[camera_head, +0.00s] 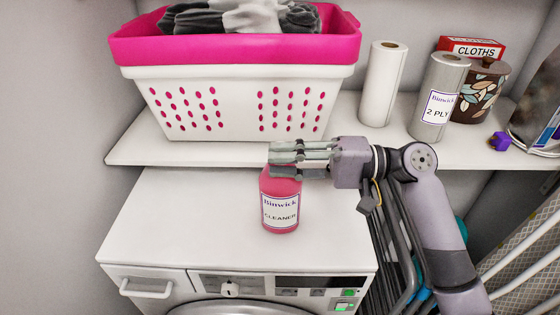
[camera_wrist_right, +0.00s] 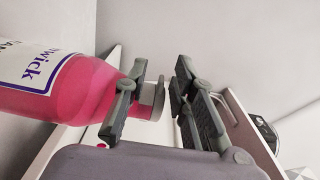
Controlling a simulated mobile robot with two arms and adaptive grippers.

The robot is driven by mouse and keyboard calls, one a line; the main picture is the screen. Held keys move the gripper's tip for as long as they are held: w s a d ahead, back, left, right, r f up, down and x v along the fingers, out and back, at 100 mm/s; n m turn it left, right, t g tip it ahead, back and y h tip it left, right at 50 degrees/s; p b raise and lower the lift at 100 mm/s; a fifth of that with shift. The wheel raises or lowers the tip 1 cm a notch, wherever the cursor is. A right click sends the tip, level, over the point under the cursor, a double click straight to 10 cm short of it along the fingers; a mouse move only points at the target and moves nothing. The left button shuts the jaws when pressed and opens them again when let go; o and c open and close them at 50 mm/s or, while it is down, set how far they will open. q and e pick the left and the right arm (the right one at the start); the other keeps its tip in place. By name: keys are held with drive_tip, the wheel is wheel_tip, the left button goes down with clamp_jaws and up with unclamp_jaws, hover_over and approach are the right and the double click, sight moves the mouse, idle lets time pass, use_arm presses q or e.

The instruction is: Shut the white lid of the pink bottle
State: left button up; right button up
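The pink bottle (camera_head: 280,187) stands upright on the white dryer top, with a "Binwick Cleaner" label facing front. In the right wrist view the bottle (camera_wrist_right: 85,95) lies sideways in the picture, with its whitish lid (camera_wrist_right: 157,96) at its right end. My right gripper (camera_head: 283,158) reaches in from the right at the bottle's top and hides the lid in the head view. In the wrist view its fingers (camera_wrist_right: 162,88) are apart, one over the bottle's neck and the others beyond the lid. Whether the lid is shut is unclear. My left gripper is out of view.
The dryer top (camera_head: 180,220) is otherwise clear. Behind it a shelf (camera_head: 150,145) holds a pink and white laundry basket (camera_head: 235,95), paper rolls (camera_head: 383,85), a patterned canister (camera_head: 482,92) and a cloths box (camera_head: 470,46). Folded grey racks (camera_head: 400,255) stand right of the dryer.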

drive_tip(key=d, duration=1.1)
